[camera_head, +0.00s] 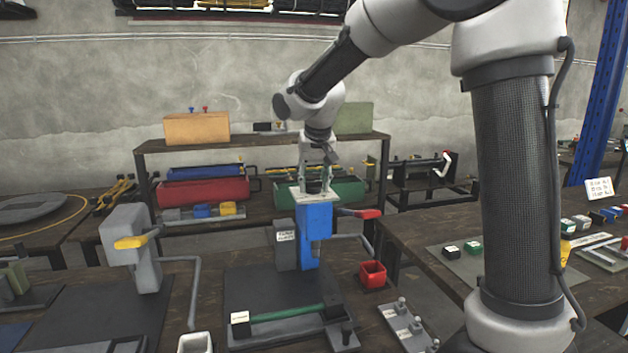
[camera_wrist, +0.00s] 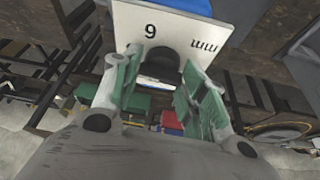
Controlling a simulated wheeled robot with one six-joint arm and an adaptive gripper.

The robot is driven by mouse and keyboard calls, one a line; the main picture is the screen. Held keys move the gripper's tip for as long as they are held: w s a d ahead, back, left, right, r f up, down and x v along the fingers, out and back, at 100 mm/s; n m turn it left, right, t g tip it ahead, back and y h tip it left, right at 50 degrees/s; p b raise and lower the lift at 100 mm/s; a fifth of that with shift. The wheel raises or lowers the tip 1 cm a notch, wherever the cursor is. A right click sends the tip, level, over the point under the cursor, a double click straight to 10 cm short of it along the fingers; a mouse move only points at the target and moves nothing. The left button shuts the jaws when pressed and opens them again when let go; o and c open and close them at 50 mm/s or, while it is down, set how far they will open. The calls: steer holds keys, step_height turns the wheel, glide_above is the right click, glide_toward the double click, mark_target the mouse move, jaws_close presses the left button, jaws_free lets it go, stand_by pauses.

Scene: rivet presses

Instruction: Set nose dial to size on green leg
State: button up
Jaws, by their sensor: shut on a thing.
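A blue press (camera_head: 314,230) stands on the middle table with a white plate (camera_head: 298,191) on top. In the wrist view the plate (camera_wrist: 214,33) bears a digit that looks like a 9 and letters that look like an upside-down "mm", so it may be a 6. A dark round nose dial (camera_wrist: 160,60) sits at its edge. My gripper (camera_head: 317,183) is over the plate, its green-padded fingers (camera_wrist: 162,65) shut on the dial from both sides. The dial's pointer is hidden. A green leg (camera_head: 290,313) lies in front of the press; its white tag (camera_head: 240,318) is unreadable.
A grey press (camera_head: 135,250) stands left. A red bin (camera_head: 373,274) and a grey plate with pegs (camera_head: 407,322) lie right of the blue press. A shelf (camera_head: 265,143) with bins stands behind. The right table (camera_head: 430,235) holds small coloured blocks.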

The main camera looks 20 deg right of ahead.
steer(key=m+h, duration=0.1)
steer(key=m, duration=0.1)
steer(key=m+g+h, duration=0.1)
steer(key=m, duration=0.2)
steer(key=shift+a+m, duration=0.15)
steer(key=shift+m, duration=0.15)
steer(key=m, duration=0.2)
steer(key=m+g+h, duration=0.1)
steer(key=m, duration=0.2)
steer(key=shift+w+h, duration=0.15)
steer(key=shift+h, duration=0.15)
steer(key=shift+m, duration=0.3)
steer(key=o, duration=1)
steer(key=shift+a, duration=0.1)
steer(key=v, duration=1.2)
steer(key=shift+w, duration=0.15)
